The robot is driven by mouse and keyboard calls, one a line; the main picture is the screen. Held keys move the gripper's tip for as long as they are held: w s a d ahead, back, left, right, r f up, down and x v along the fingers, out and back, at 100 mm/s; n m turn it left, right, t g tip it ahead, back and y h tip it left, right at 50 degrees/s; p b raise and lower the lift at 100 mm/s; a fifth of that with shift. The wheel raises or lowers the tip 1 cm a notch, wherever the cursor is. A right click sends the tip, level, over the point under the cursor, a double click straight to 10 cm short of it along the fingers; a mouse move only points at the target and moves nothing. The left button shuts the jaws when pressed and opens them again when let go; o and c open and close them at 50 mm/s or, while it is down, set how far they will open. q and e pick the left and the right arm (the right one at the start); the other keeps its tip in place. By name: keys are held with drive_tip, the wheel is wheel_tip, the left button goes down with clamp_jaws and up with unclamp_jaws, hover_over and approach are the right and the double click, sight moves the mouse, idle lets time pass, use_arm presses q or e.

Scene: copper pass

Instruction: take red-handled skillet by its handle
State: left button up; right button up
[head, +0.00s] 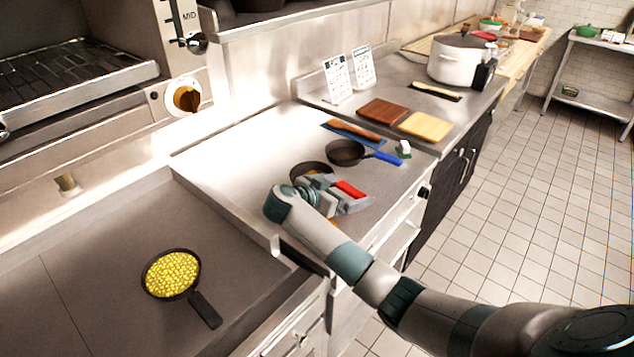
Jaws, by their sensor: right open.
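The red-handled skillet stands on the steel counter in the middle of the head view. Its dark pan (311,168) is partly hidden behind my right gripper, and its red handle (348,188) points right. My right gripper (358,197) is open, with its fingers close around the red handle. I cannot tell whether they touch it. My left gripper is not in view.
A blue-handled skillet (345,152) lies just behind, near a blue mat (338,138). A small white and green item (403,148) is by its handle. A black-handled pan of yellow food (171,274) sits front left. Brown (383,113) and yellow boards (425,127) lie beyond.

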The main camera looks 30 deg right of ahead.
drive_tip(key=shift+c, duration=0.6)
drive_tip(key=c, duration=1.5)
drive_tip(key=shift+s, duration=0.15)
drive_tip(key=shift+c, duration=1.4)
drive_tip(key=shift+r+b, duration=0.35)
drive_tip(key=shift+r, duration=0.2)
drive_tip(key=c, duration=0.3)
drive_tip(key=shift+w+r+b, duration=0.2)
drive_tip(key=shift+r+b, duration=0.25)
drive_tip(key=shift+r, duration=0.75)
drive_tip(key=s+d+r+b, duration=0.1)
drive_tip(key=s+d+r, duration=0.3)
drive_tip(key=s+d+r+b, duration=0.1)
drive_tip(key=s+d+r, duration=0.2)
drive_tip(key=s+d, duration=0.1)
drive_tip(key=shift+d+r, duration=0.35)
